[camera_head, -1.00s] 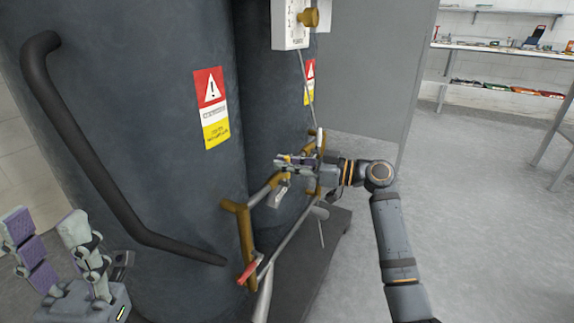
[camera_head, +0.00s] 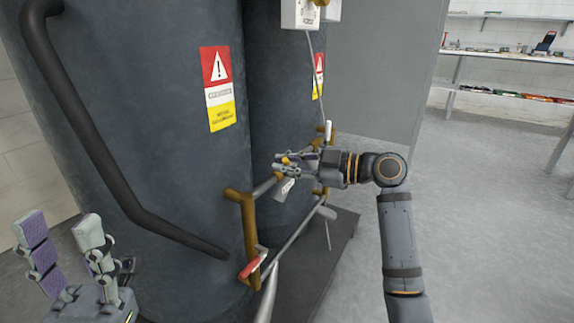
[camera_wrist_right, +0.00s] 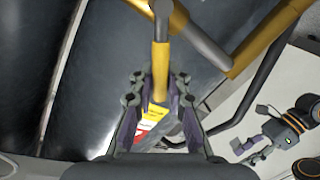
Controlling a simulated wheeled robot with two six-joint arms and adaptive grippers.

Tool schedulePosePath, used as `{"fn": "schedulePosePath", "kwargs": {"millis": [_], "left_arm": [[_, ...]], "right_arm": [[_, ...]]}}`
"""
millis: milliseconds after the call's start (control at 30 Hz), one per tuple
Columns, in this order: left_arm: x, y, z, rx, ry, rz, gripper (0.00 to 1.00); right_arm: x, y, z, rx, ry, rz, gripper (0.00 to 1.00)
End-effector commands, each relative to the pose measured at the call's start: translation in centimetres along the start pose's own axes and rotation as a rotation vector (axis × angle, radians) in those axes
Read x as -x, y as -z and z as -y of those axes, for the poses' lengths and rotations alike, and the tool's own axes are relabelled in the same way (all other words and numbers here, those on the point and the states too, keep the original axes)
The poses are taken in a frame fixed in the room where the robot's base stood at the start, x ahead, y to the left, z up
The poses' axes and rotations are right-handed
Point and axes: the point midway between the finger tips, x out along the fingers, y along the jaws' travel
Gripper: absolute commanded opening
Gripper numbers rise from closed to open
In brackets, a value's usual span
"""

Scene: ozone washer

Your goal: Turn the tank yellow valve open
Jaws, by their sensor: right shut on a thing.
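The yellow valve handle (camera_wrist_right: 160,68) shows in the right wrist view as a yellow bar running between my right gripper's fingers. My right gripper (camera_wrist_right: 159,98) is shut on it; the fingers flank the bar. In the head view my right gripper (camera_head: 284,164) is at the pipework beside the dark tank (camera_head: 165,110), and a small yellow tip (camera_head: 286,160) shows between its fingers. The fingers hide most of the valve there. My left gripper (camera_head: 62,230) is open and empty at the lower left, also seen in the right wrist view (camera_wrist_right: 266,142).
A red-handled valve (camera_head: 252,266) sits on the brass pipe (camera_head: 246,228) below the gripper. A light lever (camera_head: 284,188) hangs just under it. A black handrail (camera_head: 90,150) curves along the tank. A white box (camera_head: 299,14) is above. The floor at right is clear.

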Motion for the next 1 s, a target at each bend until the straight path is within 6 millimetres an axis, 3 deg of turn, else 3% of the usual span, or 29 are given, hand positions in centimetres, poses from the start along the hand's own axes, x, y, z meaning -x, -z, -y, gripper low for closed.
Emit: {"fn": "schedulePosePath", "kwargs": {"millis": [433,467,633,1000], "left_arm": [[0.1,0.02,-0.2,0.002,-0.011,-0.002,0.4],[0.1,0.02,-0.22,0.003,-0.012,-0.002,0.4],[0.09,0.04,-0.25,0.003,-0.015,-0.002,0.4],[0.09,0.03,-0.07,0.0,-0.004,-0.003,0.4]], "right_arm": [[0.03,-0.2,0.17,0.011,0.003,0.008,0.0],[0.03,-0.2,0.18,0.01,0.003,0.008,0.16],[0.01,-0.14,0.15,0.011,0.002,0.006,0.39],[0.64,-0.11,0.07,0.012,0.0,0.005,0.39]]}}
